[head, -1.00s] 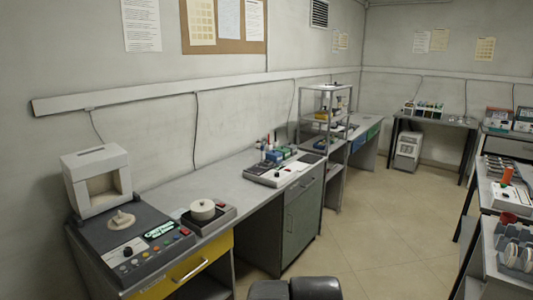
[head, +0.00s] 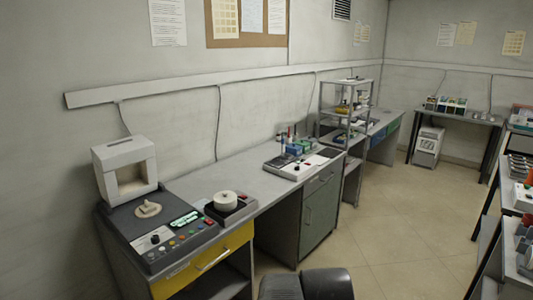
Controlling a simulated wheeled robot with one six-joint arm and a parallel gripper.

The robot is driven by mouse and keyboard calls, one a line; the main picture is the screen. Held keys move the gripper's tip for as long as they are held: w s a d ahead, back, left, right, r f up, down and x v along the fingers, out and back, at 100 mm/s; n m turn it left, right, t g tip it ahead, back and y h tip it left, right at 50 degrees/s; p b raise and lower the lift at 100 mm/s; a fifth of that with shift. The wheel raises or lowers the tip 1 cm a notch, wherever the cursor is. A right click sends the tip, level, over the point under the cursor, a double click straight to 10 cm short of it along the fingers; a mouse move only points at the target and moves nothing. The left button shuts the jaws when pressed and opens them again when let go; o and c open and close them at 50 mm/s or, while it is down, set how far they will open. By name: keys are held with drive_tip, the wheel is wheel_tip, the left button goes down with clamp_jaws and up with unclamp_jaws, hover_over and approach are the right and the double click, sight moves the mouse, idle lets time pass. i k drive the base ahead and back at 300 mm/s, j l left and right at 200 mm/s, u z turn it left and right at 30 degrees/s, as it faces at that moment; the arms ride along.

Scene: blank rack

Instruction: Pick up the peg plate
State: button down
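A small pale round plate with a stubby peg standing up from it (head: 147,209) lies on the dark top of a console at the left. It looks most like the peg plate, but it is too small to be sure. The console (head: 190,240) has a green-lit display, a black knob and coloured buttons. A pale open-fronted box (head: 125,143) stands behind the plate. My gripper's fingers do not show. Dark rounded shapes at the bottom edge may be part of my arm, well apart from the plate.
A dark tray with a white round drum (head: 225,199) sits right of the console. The grey bench (head: 243,176) runs along the wall with another instrument (head: 293,168) and a shelf rack (head: 345,115). The tiled floor (head: 400,215) is open; tables line the right side.

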sight(144, 209)
drive_tip(key=u, duration=1.2)
